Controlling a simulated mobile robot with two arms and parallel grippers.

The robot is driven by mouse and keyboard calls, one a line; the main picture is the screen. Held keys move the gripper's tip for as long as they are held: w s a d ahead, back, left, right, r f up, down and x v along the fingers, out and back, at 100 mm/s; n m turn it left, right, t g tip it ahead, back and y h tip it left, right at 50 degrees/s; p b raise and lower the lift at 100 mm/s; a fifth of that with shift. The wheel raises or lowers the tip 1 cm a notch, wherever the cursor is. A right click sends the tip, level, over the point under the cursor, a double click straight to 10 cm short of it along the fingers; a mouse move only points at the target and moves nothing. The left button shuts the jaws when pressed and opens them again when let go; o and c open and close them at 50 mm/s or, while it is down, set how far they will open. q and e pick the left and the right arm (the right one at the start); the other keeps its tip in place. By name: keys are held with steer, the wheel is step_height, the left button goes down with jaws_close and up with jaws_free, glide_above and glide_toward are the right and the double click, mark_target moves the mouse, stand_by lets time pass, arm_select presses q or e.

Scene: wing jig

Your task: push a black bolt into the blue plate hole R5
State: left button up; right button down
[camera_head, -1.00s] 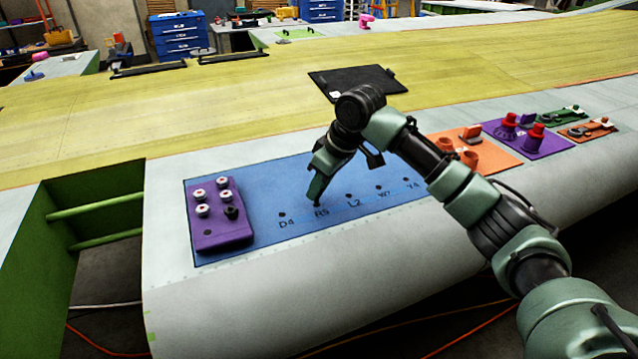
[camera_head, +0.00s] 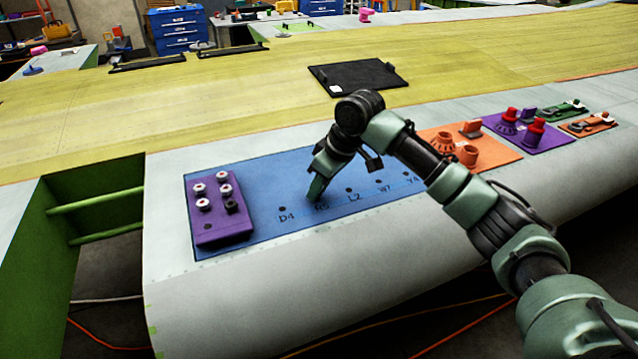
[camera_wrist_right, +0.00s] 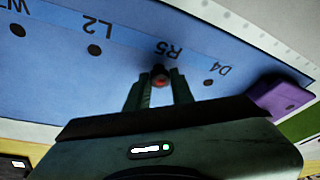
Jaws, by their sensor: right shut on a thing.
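The blue plate (camera_head: 275,185) lies on the pale wing edge, with a row of labelled holes. My right gripper (camera_head: 315,196) points down at the R5 hole, its fingertips at the plate and partly covering the R5 label. In the right wrist view, the R5 label (camera_wrist_right: 168,49) sits just beyond the fingertips. The fingers (camera_wrist_right: 159,88) are shut on a small dark bolt (camera_wrist_right: 159,77) with a reddish centre. The hole itself is hidden, so how deep the bolt sits cannot be told. My left gripper is out of view.
Holes D4 (camera_head: 282,209) and L2 (camera_head: 349,190) look empty. Orange fixtures (camera_head: 467,155) stand to the right. A black panel (camera_head: 365,77) lies behind.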

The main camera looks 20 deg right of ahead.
steer(key=shift+f, duration=0.25)
steer(key=c, duration=1.1)
jaws_free()
steer(key=shift+c, duration=0.2)
steer(key=shift+s+d+r, duration=0.1)
steer(key=shift+s+r, duration=0.05)
steer(key=shift+r, duration=0.35)
steer(key=b+v, duration=0.1)
steer(key=v, duration=0.5)
steer(key=shift+r+b, duration=0.35)
steer(key=shift+s+r, duration=0.1)
steer(key=shift+s, duration=0.05)
